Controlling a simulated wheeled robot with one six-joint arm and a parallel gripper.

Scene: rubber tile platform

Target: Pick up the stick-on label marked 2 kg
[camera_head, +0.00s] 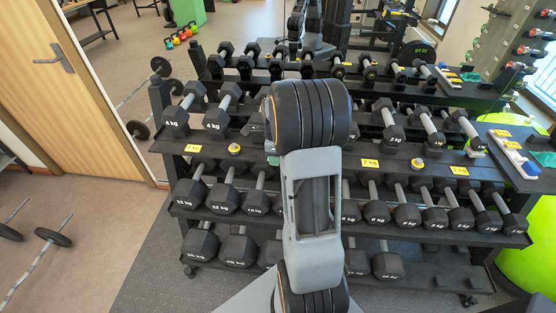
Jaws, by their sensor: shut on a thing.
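Several yellow stick-on labels show on the dumbbell rack (300,164). One yellow label (370,163) on the rack's upper shelf edge, just right of my arm, seems to read 2 kg, but the print is small. Another yellow label (193,148) sits at the left of that edge, and one more label (460,170) at the right; I cannot read them surely. My arm fills the middle of the view and hides part of the rack. My gripper does not show; it is likely hidden behind the arm.
Black hexagonal dumbbells (223,194) fill several shelves. Small yellow-topped round items (234,149) stand on the upper shelf edge. A green ball (525,250) is at the right. A door (65,95) and barbells (50,238) are at the left, with bare floor between.

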